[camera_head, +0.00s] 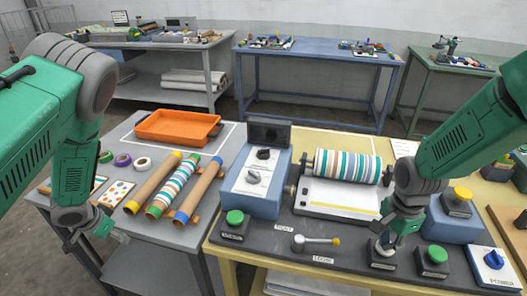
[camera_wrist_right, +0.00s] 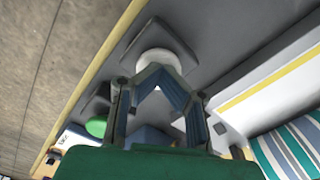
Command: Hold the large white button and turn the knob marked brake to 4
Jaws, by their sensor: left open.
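The large white button (camera_head: 380,247) sits on a dark base at the front of the press table, mostly covered by my right gripper (camera_head: 388,238). In the right wrist view the white button (camera_wrist_right: 160,59) is just beyond the fingertips of my right gripper (camera_wrist_right: 157,76), which meet in a point. I cannot tell whether they press it. A blue control box (camera_head: 270,200) carries a grey knob (camera_head: 253,177) and a black knob (camera_head: 263,154); I cannot read which is marked brake. My left gripper (camera_head: 98,240) is open and empty at the left table's front, away from the knobs.
A green button (camera_head: 235,217) and a lever (camera_head: 315,241) stand in front of the blue box. A striped roller (camera_head: 345,166) lies behind. Another green button (camera_head: 437,254) and a power switch box (camera_head: 492,262) are at right. Tubes (camera_head: 172,185) and an orange tray (camera_head: 178,125) occupy the left table.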

